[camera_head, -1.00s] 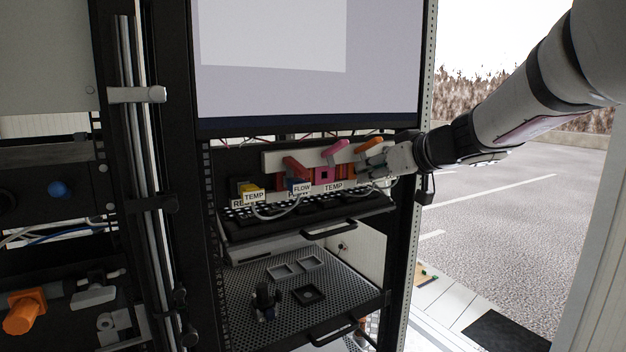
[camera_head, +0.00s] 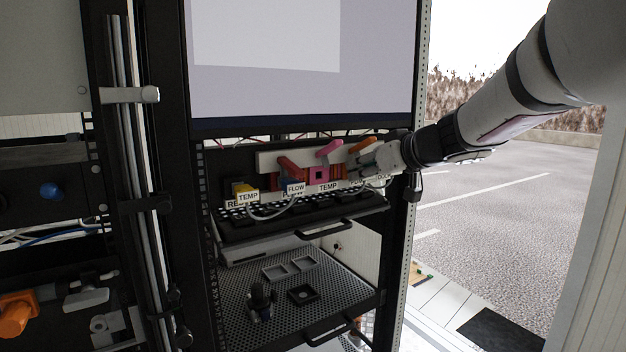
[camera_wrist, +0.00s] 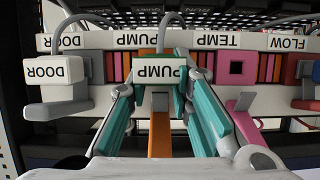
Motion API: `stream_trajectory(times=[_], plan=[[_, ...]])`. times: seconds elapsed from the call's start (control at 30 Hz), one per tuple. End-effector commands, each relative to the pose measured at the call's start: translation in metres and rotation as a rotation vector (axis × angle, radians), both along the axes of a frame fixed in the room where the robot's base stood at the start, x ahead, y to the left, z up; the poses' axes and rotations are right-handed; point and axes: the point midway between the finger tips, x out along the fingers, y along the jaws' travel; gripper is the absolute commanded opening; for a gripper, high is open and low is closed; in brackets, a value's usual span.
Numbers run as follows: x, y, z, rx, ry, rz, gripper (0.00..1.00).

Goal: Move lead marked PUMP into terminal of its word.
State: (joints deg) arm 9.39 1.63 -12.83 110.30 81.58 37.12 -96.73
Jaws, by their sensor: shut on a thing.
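My gripper (camera_wrist: 160,95) is shut on the lead marked PUMP, whose white tag (camera_wrist: 158,72) shows between the teal fingers in the wrist view. Its grey cable rises behind the tag. The lead is at the terminal strip, in front of the word PUMP (camera_wrist: 135,40); an orange lever (camera_wrist: 160,135) lies below it between the fingers. Whether the plug is seated is hidden. In the head view my gripper (camera_head: 372,161) is at the right end of the strip, by the orange lever (camera_head: 362,145), and covers the lead.
A grey lead tagged DOOR (camera_wrist: 53,72) stands left of my gripper in the wrist view. A pink terminal (camera_wrist: 237,67) marked TEMP is to its right. A perforated shelf (camera_head: 330,300) lies below.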

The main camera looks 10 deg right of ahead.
Motion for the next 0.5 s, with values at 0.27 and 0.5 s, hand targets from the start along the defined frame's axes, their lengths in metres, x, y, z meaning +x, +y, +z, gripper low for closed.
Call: stream_trajectory(times=[0.27,0.5], plan=[[0.0013,0.0007,0.0001,0.000,0.000,0.000,0.44],[-0.0006,-0.0001,0.0010,0.000,0.000,0.000,0.44]])
